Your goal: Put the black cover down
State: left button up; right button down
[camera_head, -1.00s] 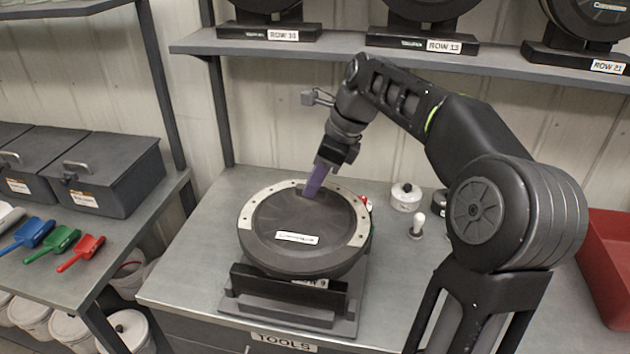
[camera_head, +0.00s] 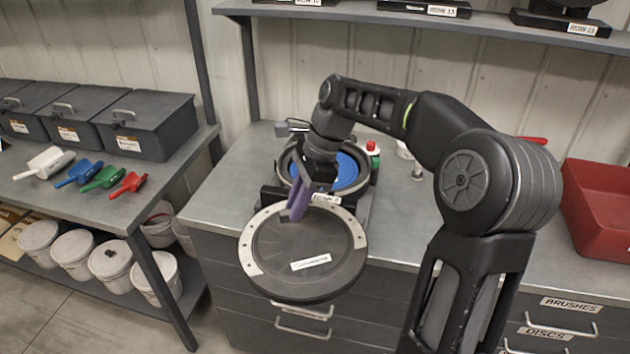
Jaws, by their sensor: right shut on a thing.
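The black cover (camera_head: 305,250) is a round dark disc with pale rim segments and a white label. My right gripper (camera_head: 297,207) is shut on its upper edge with purple fingers. The cover hangs in front of the workbench's front edge, before the drawers. Behind it the seed meter (camera_head: 352,170) stands open on its stand on the bench, with a blue disc showing inside. The gripper and cover hide part of the meter and stand. My left gripper is not in view.
The grey workbench (camera_head: 232,190) has bare room left of the meter. A small red-capped bottle (camera_head: 372,150) stands close to the meter's right. A red tray (camera_head: 605,215) is at the right. A side table at left holds coloured scoops (camera_head: 103,177) and dark boxes (camera_head: 147,125).

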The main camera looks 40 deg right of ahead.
jog(key=a+f+n+g, duration=0.4)
jog(key=a+f+n, duration=0.7)
jog(key=a+f, duration=0.1)
jog(key=shift+w+a+f+n+h, duration=0.3)
jog(key=shift+a+h, duration=0.1)
jog(key=shift+a, duration=0.3)
